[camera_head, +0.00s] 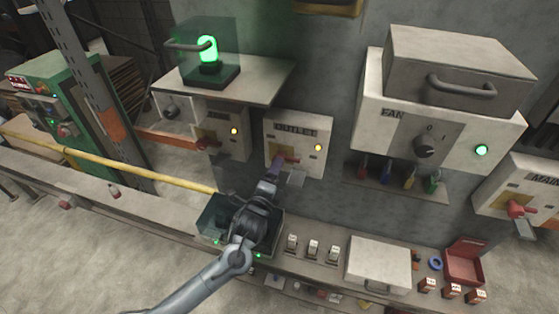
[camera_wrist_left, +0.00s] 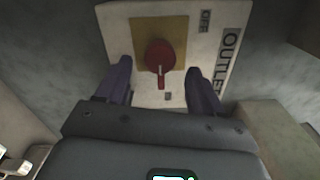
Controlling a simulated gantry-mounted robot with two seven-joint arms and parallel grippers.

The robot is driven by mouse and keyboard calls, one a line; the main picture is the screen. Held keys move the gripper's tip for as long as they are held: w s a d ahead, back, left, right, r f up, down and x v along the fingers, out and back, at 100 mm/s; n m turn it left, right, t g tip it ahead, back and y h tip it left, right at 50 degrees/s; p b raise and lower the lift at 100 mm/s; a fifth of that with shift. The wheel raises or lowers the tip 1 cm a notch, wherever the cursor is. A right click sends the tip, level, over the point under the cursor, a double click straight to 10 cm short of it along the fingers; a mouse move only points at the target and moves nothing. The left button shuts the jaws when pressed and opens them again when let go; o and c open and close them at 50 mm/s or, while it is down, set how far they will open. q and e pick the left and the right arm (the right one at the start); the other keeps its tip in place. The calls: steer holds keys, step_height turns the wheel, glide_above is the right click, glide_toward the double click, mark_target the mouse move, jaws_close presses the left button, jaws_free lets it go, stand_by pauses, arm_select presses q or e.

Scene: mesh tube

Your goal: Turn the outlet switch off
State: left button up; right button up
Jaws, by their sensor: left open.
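The outlet box (camera_head: 311,131), white and labelled OUTLET, is on the grey wall in the middle of the head view, with an orange light (camera_head: 318,147) lit. Its red switch (camera_head: 285,160) sits on a yellow plate, partly hidden by my gripper in the head view. My left gripper (camera_head: 273,171) is just below and in front of the switch. In the left wrist view, the red switch (camera_wrist_left: 159,54) shows between my two open fingers (camera_wrist_left: 160,70), which appear apart from it. An OFF label (camera_wrist_left: 205,20) is at the upper right of the plate. My right gripper is not in view.
A similar white box (camera_head: 226,128) is to the left, under a shelf (camera_head: 262,79) with a green lamp (camera_head: 208,50). The large FAN box (camera_head: 465,135) is at right, and the MAIN box (camera_head: 540,170) is beyond it. A workbench (camera_head: 330,279) with several small parts runs below.

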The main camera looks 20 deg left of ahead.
arm_select(q)
steer(key=shift+w, duration=2.5)
steer(key=shift+c, duration=0.3)
steer(key=c, duration=0.9)
